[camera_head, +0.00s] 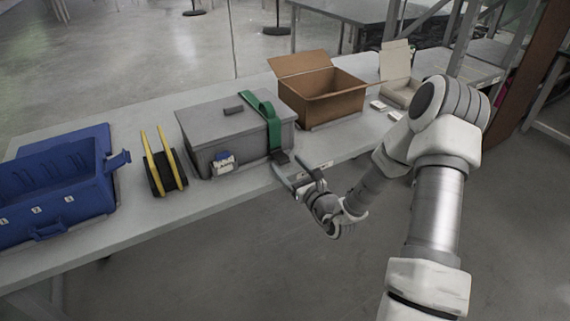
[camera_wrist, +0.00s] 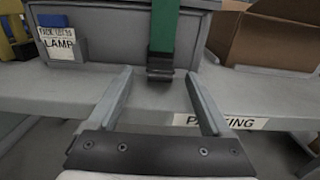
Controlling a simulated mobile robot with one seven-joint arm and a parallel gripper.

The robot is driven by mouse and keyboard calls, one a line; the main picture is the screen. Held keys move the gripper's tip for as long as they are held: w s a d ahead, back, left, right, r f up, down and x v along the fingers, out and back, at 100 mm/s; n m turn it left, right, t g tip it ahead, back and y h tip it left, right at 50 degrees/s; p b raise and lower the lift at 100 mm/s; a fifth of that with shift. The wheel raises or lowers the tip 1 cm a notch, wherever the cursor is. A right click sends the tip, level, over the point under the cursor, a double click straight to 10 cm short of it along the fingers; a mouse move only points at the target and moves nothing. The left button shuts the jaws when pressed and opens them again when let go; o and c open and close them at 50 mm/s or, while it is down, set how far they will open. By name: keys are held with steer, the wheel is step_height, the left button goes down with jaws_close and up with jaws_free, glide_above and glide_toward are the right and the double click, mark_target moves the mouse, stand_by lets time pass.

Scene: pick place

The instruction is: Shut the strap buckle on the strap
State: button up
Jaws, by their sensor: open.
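A grey lidded case (camera_head: 232,137) stands shut on the table. A green strap (camera_head: 268,115) runs over its lid and down its front; it also shows in the wrist view (camera_wrist: 164,26). A dark buckle (camera_wrist: 160,68) sits at the strap's lower end, low on the case front; in the head view it shows just above the gripper (camera_head: 281,157). Whether the buckle is open or shut cannot be told. My gripper (camera_head: 297,166) is open and empty at the table's front edge. In the wrist view its fingers (camera_wrist: 158,82) point at the case, either side of the buckle.
An open cardboard box (camera_head: 325,94) stands right, a blue bin (camera_head: 48,205) far left, and a yellow-and-black item (camera_head: 163,165) between bin and case. A "PACKING" label (camera_wrist: 222,122) marks the table edge.

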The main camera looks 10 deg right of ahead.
mark_target(281, 158)
steer(key=shift+x, duration=1.2)
jaws_close()
